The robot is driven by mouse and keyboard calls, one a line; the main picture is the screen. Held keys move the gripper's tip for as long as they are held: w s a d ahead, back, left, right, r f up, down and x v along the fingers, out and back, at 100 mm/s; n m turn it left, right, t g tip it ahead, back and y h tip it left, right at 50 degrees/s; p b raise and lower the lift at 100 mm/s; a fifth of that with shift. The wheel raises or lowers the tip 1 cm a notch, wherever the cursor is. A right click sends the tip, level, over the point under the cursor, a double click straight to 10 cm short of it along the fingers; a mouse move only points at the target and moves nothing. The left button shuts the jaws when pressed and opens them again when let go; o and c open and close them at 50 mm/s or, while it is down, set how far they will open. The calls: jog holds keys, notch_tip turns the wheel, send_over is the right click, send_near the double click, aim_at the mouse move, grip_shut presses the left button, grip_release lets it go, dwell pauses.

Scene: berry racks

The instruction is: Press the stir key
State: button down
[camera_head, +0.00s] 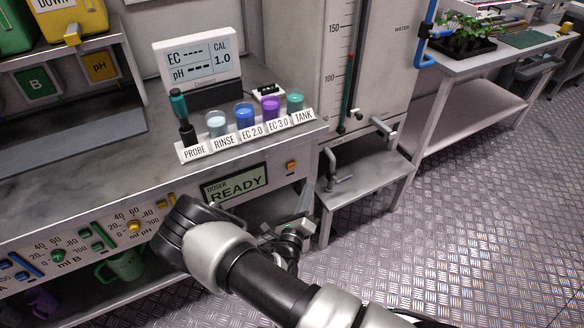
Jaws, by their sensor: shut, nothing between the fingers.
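The doser's front panel shows a display (235,184) that reads READY. A small orange key (291,166) sits to the right of the display. Its marking is too small to read, so I cannot tell whether it is the stir key. No readable STIR label shows. My gripper (172,236), a dark block at the end of my arm, is in front of the panel, left of and below the display. It is shut and empty. It covers part of the panel beside the dials, and its fingertips are hard to make out. I cannot tell whether it touches the panel.
A rack (250,137) labelled PROBE, RINSE, EC 2.0, EC 3.0 and TANK holds several cups along the counter edge. A meter (198,57) stands behind it. Dials and sliders line the panel's left. A water tank stands right of the counter. The floor on the right is clear.

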jog(key=w+a+b, duration=0.2)
jog(key=w+a, duration=0.2)
jog(key=w, duration=0.2)
jog(key=shift+b, duration=0.4)
jog(key=shift+a, duration=0.1)
dwell(1.6)
jog(key=shift+w+a, duration=0.15)
jog(key=shift+w, duration=0.15)
jog(key=shift+w+a+b, duration=0.25)
jog(key=shift+w+b, duration=0.15)
jog(key=shift+b, duration=0.05)
dwell(0.6)
dwell(0.4)
jog(key=shift+s+d+p, duration=0.45)
jog(key=shift+s+p, duration=0.1)
jog(key=shift+s, duration=0.2)
jog(key=shift+s+d+p, duration=0.6)
jog(key=shift+s+d, duration=0.15)
jog(key=shift+s, duration=0.3)
jog(key=shift+s+d+p, duration=0.6)
jog(key=shift+s+d, duration=0.1)
jog(key=shift+s, duration=0.35)
